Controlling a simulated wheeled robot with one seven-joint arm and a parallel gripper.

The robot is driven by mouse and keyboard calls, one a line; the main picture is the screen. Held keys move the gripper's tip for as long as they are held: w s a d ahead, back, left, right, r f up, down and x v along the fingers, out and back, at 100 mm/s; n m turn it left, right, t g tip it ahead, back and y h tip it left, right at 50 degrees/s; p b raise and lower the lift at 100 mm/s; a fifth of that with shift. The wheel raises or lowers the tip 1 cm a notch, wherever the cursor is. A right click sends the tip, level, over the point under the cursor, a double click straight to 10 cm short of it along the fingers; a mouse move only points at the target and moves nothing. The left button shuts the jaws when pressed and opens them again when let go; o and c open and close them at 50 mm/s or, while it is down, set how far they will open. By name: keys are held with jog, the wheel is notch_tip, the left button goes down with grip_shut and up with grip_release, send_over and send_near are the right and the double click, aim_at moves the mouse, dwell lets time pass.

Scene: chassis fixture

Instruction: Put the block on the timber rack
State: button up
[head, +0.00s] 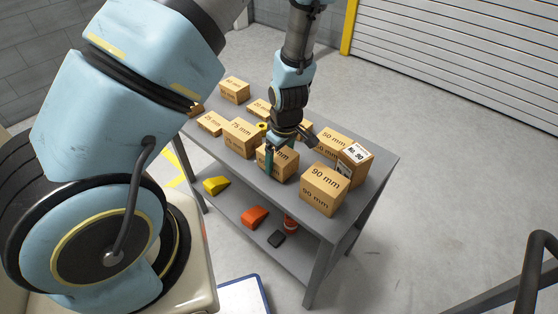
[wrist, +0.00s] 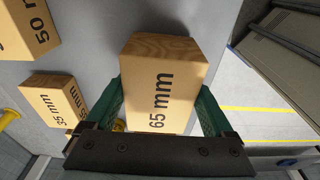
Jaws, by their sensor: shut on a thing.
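The wooden block marked 65 mm (wrist: 165,62) is between the green fingers of my gripper (wrist: 160,105) in the wrist view. One finger is on each side, and the gripper is shut on it. In the head view the same block (head: 278,168) is low at the near edge of a grey table (head: 375,190), with my gripper (head: 281,155) above and around it. I cannot tell whether its underside touches the top. I cannot pick out a separate timber rack for sure.
A 90 mm block (head: 323,190) and a labelled No. 90 box (head: 354,163) are close on the right. A 75 mm block (head: 241,138) is close on the left.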

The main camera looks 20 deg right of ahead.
aim_at(283, 155)
jog(key=shift+f, duration=0.4)
jog(key=shift+f, duration=0.1)
jog(key=o, duration=1.5)
jog(key=r, duration=0.4)
jog(key=s+r+p, duration=0.1)
jog(key=r, duration=0.7)
jog(key=shift+s+d+r+p, duration=0.1)
jog(key=shift+s+d+p, duration=0.1)
jog(key=shift+d+p, duration=0.15)
jog(key=a+r+m, duration=0.2)
jog(key=a+r, duration=0.3)
jog(key=a, duration=0.3)
jog(key=w+a+r+m, duration=0.1)
jog(key=a+r, duration=0.3)
jog(key=a, duration=0.5)
jog(key=w+a+r+m, duration=0.1)
jog(key=a+r+m, duration=0.2)
jog(key=a, duration=0.6)
jog(key=shift+w+r+m+h, duration=0.15)
jog(key=shift+r+m+h, duration=0.05)
jog(key=shift+r, duration=0.45)
jog(key=shift+w+r+m+h, duration=0.1)
jog(key=shift+r+m+h, duration=0.1)
jog(key=shift+r, duration=0.45)
